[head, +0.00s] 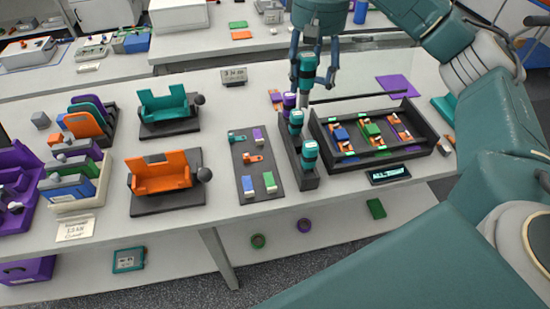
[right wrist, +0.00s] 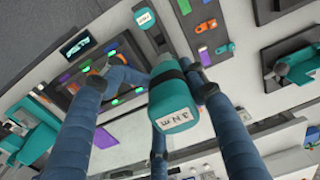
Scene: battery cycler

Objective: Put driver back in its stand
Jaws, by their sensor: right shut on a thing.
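My right gripper (head: 308,82) points down over the far end of the dark driver stand (head: 311,183). It is shut on a teal-capped driver (head: 308,66), held upright between the fingers. In the right wrist view, this driver's teal cap (right wrist: 175,112) shows a label that reads like "3 N m". I cannot tell whether its lower end is in the stand or above it. Two other teal-capped drivers, a near one (head: 310,150) and a middle one (head: 296,120), stand in the stand. A purple driver top (head: 289,100) shows behind them. My left gripper is not in view.
A dark tray (head: 428,150) with orange, blue and green parts lies close right of the stand. A grey board (head: 262,191) with small blocks lies close left. Teal (head: 165,104) and orange (head: 160,173) fixtures sit further left.

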